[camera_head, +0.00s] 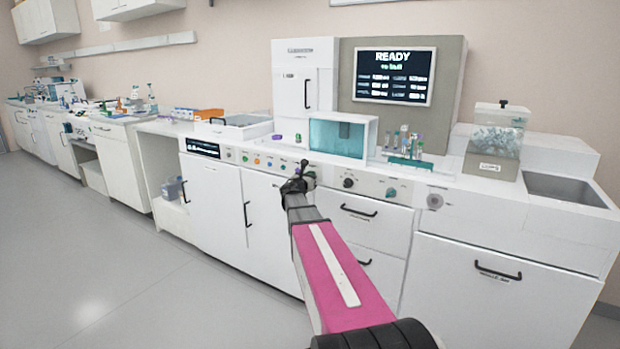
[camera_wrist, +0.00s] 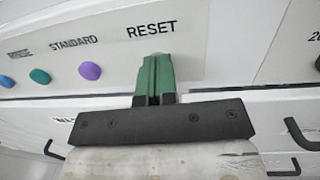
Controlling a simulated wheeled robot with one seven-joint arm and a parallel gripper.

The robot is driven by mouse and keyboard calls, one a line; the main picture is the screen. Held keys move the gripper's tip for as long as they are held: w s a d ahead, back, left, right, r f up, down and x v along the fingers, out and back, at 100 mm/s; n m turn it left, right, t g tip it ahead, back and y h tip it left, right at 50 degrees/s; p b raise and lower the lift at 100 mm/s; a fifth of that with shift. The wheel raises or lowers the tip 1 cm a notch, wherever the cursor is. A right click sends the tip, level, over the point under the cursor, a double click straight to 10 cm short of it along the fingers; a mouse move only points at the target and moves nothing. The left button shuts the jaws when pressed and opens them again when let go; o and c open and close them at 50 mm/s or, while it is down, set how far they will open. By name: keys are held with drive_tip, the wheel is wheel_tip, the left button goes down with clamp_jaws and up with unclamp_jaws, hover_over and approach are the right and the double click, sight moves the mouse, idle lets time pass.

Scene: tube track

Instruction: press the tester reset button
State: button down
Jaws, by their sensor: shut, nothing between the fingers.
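The RESET label (camera_wrist: 151,29) is printed on the white control panel (camera_wrist: 212,48) in the wrist view. The reset button itself does not show; my fingertips cover the spot just below the label. My gripper (camera_wrist: 154,72) is shut and empty, its green fingers together and pointing at the panel. I cannot tell whether the tips touch it. In the head view my gripper (camera_head: 299,176) is in front of the tester's button row, at the counter's front face. The wall screen (camera_head: 394,76) reads READY.
Left of the label are a purple button (camera_wrist: 90,71), a teal button (camera_wrist: 40,76) and a blue one (camera_wrist: 7,81). On the counter above stand a teal-windowed box (camera_head: 338,134) and a tube rack (camera_head: 409,160). Dark handles (camera_head: 358,211) stick out below. The floor (camera_head: 130,260) is clear.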

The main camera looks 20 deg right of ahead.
drive_tip(key=v, duration=1.4)
drive_tip(key=shift+s+f, duration=0.1)
drive_tip(key=s+a+f+m+g+y, duration=0.3)
drive_tip(key=s+f+m+g+y, duration=0.35)
drive_tip(key=s+f+m, duration=0.85)
drive_tip(key=s+a+f+m+g+y, duration=0.6)
drive_tip(key=s+a+f+m+y, duration=0.1)
drive_tip(key=s+a+f+m, duration=0.3)
drive_tip(key=shift+a+m, duration=0.7)
drive_tip(key=shift+a, duration=0.25)
drive_tip(key=shift+s+y, duration=0.1)
drive_tip(key=shift+y, duration=0.15)
